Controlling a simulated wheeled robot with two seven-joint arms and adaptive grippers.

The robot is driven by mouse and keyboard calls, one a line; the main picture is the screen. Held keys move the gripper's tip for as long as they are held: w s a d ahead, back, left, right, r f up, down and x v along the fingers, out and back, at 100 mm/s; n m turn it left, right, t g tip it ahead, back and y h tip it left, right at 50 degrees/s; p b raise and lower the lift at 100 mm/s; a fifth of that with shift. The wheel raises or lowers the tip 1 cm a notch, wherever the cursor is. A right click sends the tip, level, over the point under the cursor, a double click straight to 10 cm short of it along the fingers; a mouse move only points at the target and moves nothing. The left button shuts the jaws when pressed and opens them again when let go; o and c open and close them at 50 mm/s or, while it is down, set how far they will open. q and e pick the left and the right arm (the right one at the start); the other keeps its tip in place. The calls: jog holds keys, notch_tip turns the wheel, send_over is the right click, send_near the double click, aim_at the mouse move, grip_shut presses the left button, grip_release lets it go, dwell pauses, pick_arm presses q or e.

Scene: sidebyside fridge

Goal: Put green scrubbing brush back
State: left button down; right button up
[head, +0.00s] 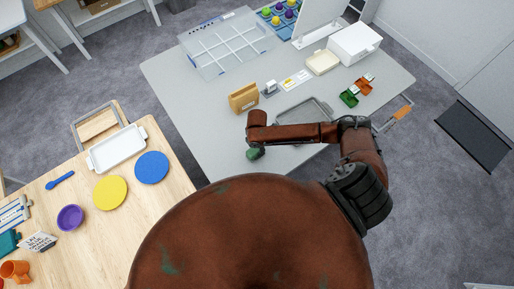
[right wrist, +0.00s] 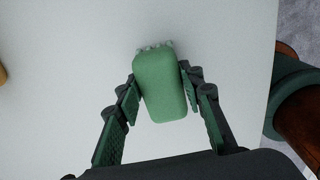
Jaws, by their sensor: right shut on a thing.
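The green scrubbing brush (right wrist: 165,95) is a rounded green block with pale bristles at its far end. It sits between the fingers of my right gripper (right wrist: 159,82), which is shut on it, with a finger on each side. In the head view my right gripper (head: 254,153) is small and dark green over the front left part of the grey table (head: 215,125). Brush and fingers cannot be told apart there. I cannot tell whether the brush touches the table. My left gripper is not in view.
A tan box (head: 243,97) stands just behind the gripper. A grey tray (head: 305,110) is partly hidden behind my arm. A clear divided bin (head: 228,45) is farther back. The wooden table (head: 100,240) at left holds a white tray (head: 117,149), plates and a purple bowl.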

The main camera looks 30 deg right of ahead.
jog(key=shift+f, duration=0.1)
jog(key=shift+f, duration=0.25)
jog(key=o, duration=1.3)
jog(key=shift+r, duration=0.1)
